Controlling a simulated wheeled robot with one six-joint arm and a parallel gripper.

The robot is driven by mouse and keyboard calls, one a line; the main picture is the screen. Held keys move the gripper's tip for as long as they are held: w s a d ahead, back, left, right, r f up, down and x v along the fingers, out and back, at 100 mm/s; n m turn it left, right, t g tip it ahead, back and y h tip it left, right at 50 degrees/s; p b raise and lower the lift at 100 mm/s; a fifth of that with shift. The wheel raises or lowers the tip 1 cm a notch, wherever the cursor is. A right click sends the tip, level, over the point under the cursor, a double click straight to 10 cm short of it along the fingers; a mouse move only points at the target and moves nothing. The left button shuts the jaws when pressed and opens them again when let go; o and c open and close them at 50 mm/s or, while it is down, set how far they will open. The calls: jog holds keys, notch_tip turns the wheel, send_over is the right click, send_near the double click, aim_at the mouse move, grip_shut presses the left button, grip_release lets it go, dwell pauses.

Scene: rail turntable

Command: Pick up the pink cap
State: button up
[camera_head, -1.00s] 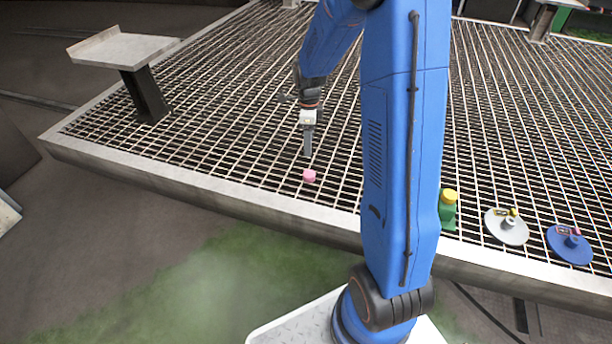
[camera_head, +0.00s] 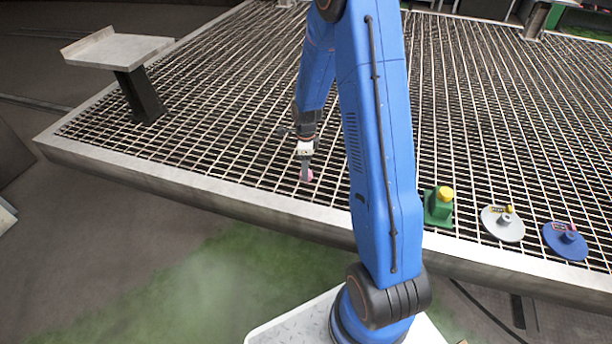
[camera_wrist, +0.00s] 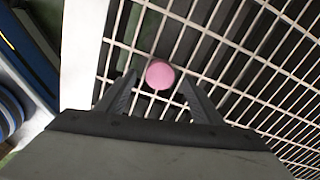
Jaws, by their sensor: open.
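The pink cap (camera_head: 308,176) lies on the metal grating near its front edge, partly hidden behind my gripper in the head view. In the wrist view the pink cap (camera_wrist: 160,74) shows as a round disc between and slightly beyond my fingertips. My gripper (camera_head: 305,172) is low over the grating, right at the cap. In the wrist view my gripper (camera_wrist: 160,80) is open, with one finger on each side of the cap and a gap visible on both sides.
A green stand with a yellow cap (camera_head: 440,203), a grey disc (camera_head: 502,224) and a blue disc (camera_head: 565,241) stand right of my arm on the grating (camera_head: 220,130). A raised metal tray (camera_head: 118,50) stands at the back left. The grating around the cap is clear.

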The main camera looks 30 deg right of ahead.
jog(key=shift+f, duration=1.1)
jog(key=c, duration=1.1)
notch_tip(320, 180, up, 10)
jog(key=shift+r, duration=0.1)
